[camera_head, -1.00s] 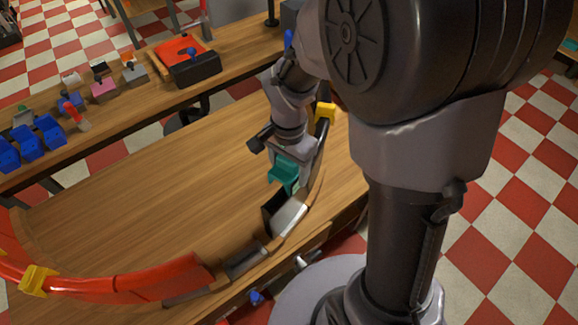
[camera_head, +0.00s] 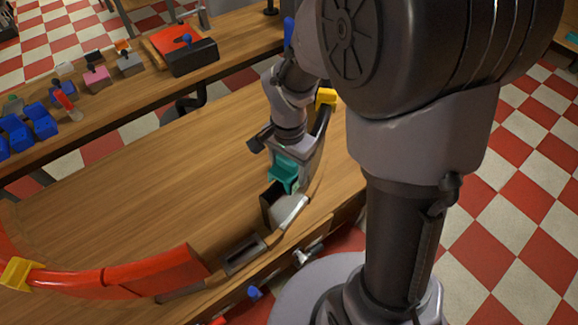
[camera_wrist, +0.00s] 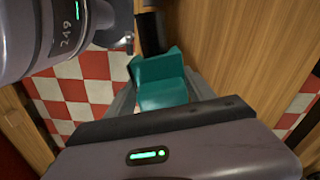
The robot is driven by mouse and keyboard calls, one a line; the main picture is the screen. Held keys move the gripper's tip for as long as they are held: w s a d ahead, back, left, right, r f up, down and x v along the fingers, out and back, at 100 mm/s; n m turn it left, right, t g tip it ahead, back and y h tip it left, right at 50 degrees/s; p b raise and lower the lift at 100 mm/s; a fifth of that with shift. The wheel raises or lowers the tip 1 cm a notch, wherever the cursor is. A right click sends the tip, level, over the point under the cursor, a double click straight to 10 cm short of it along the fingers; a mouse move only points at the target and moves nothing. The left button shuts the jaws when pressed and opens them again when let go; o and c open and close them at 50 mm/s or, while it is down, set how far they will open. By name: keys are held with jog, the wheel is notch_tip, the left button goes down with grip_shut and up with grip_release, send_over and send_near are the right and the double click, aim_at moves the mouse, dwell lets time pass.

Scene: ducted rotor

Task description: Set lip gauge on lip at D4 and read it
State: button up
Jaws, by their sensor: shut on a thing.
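A teal block-shaped piece, which looks like the lip gauge (camera_head: 284,174), is held in my gripper (camera_head: 284,163). In the wrist view the teal piece (camera_wrist: 162,80) sits between the two fingers of my gripper (camera_wrist: 163,100), which is shut on it. The gauge is over or beside the curved ring on the near bench, just behind a section with a dark open box and a pale top (camera_head: 287,208). Whether it touches the lip cannot be told. No D4 label or gauge reading is legible.
The red ring part (camera_head: 150,272) curves along the bench's left front, with a yellow clamp (camera_head: 18,273) on it. Another yellow clamp (camera_head: 326,96) is behind my gripper. The bench middle (camera_head: 170,180) is clear.

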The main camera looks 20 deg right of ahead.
jog(key=shift+f, duration=0.2)
jog(key=o, duration=1.7)
jog(key=shift+r, duration=0.1)
notch_tip(320, 180, up, 17)
jog(key=p, duration=0.6)
jog(key=shift+r, duration=0.1)
jog(key=s+a+n+t+b, duration=0.1)
jog(key=s+n+t+b, duration=0.1)
jog(key=s, duration=0.2)
jog(key=s+a+n+t+y+b, duration=0.1)
jog(key=s+n+t+b, duration=0.1)
jog(key=s, duration=0.2)
jog(key=s+a+r+n+t+y+b, duration=0.1)
jog(key=s+a+n+b, duration=0.1)
jog(key=s, duration=0.3)
jog(key=shift+n+t, duration=0.3)
jog(key=shift+t, duration=0.1)
